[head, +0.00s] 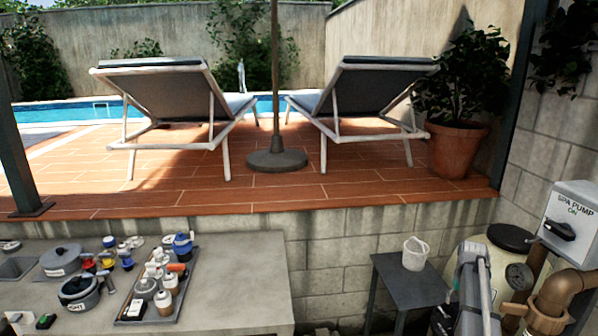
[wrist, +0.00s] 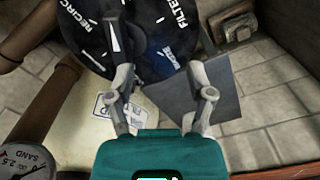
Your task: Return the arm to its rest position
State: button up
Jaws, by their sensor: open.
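My gripper (wrist: 155,48) shows in the wrist view with its two fingers spread apart and nothing between them. It is over a black round valve top (wrist: 125,35) with white lettering such as "FILTER" and "RECIRC". Whether the fingers touch the valve top I cannot tell. In the head view my grey arm reaches up from the bottom right edge, and my gripper cannot be made out there.
A pressure gauge (head: 519,276), brown pipes (head: 562,290) and a "SPA PUMP" switch box (head: 572,220) crowd the right. A small dark table (head: 400,282) holds a white cup (head: 415,254). A concrete counter (head: 245,290) at left carries a tray (head: 184,292) with several bottles.

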jog(key=s+a+n, duration=0.1)
jog(key=s+a, duration=0.4)
jog(key=a, duration=0.7)
jog(key=s+a+n, duration=0.2)
jog(key=s+a, duration=0.4)
jog(key=a, duration=0.6)
jog(key=s+a+n, duration=0.1)
jog(key=s+a, duration=0.4)
jog(key=a, duration=0.7)
jog(key=shift+s+a+n, duration=0.2)
jog(key=shift+s+n, duration=0.1)
jog(key=shift+s, duration=0.05)
jog(key=shift+c, duration=0.8)
jog(key=shift+s, duration=0.1)
